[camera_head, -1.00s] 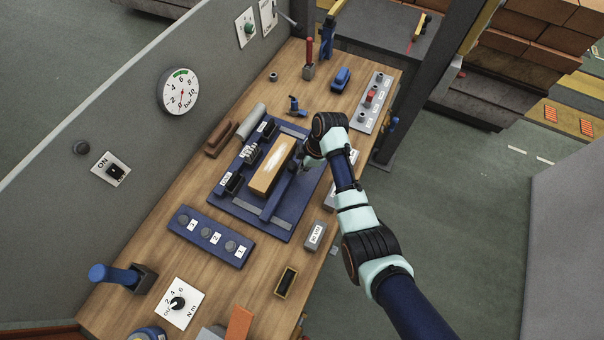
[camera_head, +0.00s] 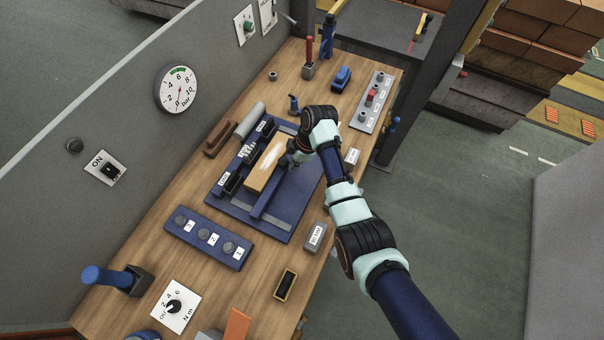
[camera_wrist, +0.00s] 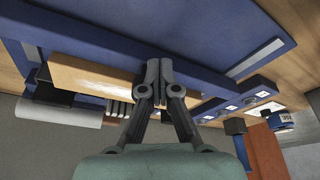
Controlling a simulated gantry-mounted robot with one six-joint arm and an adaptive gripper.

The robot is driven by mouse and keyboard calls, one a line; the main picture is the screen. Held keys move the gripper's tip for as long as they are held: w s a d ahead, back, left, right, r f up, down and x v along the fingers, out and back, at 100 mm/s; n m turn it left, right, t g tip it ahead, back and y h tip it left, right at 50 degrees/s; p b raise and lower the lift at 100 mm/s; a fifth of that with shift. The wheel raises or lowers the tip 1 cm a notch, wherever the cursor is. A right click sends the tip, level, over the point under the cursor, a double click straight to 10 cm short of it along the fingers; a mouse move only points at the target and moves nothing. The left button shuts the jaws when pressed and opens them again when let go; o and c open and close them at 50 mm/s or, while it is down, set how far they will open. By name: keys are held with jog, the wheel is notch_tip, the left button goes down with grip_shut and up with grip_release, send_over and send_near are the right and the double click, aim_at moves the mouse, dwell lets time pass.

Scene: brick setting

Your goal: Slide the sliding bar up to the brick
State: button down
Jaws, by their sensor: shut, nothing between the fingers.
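The brick (camera_head: 267,164) is tan with a whitish patch on top and lies on the blue base plate (camera_head: 277,228). The blue sliding bar (camera_head: 267,197) runs along the brick's right long side, very close to it; I cannot tell whether they touch. My gripper (camera_head: 291,160) is at the right side of the bar's far part, its fingertips partly hidden by my wrist.
Black-topped blocks (camera_head: 231,183) and a grey roll (camera_head: 250,121) stand along the brick's left side. A blue panel with knobs (camera_head: 208,237) lies in front, and a grey labelled block (camera_head: 315,236) sits to the right. The plate right of the bar is bare.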

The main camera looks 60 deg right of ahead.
jog(key=shift+w+b, duration=1.1)
jog(key=shift+w, duration=0.3)
jog(key=shift+p, duration=0.35)
jog(key=shift+r, duration=0.1)
notch_tip(320, 180, up, 8)
jog(key=p, duration=0.7)
jog(key=shift+p, duration=0.3)
